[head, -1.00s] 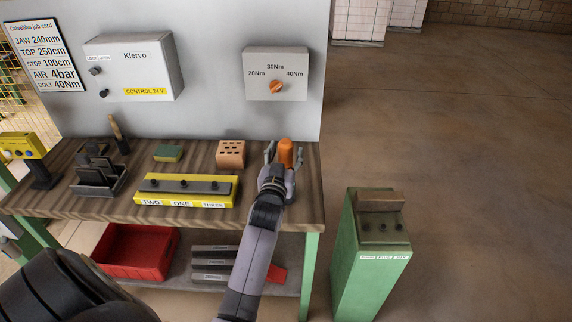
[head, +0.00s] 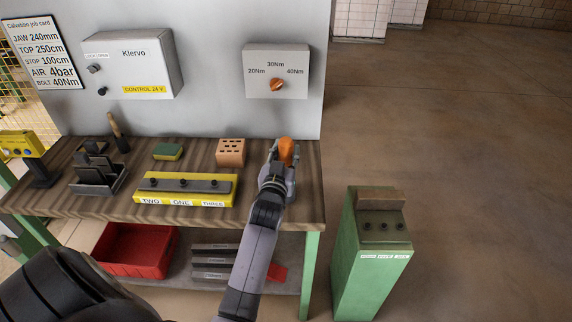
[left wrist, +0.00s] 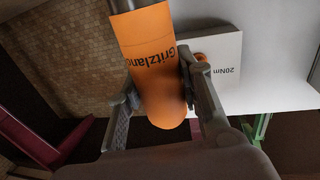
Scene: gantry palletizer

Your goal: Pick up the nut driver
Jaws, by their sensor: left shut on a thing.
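The nut driver (head: 287,150) has an orange handle and stands near the right end of the workbench in the head view. In the left wrist view its orange handle (left wrist: 152,75) reads "Gritzland", and a grey shaft shows at the top edge. My left gripper (head: 280,158) is shut on the handle. Its fingers (left wrist: 158,95) lie on both sides of the handle in the left wrist view. Whether the tool touches the bench is hidden by the gripper. My right gripper is not in view.
A brick with holes (head: 231,152) stands just left of the gripper. A yellow block labelled TWO, ONE, THREE (head: 150,197) lies nearer the front. A torque panel (head: 276,60) is on the wall behind. A green pedestal (head: 370,265) stands right of the bench, with open floor beyond.

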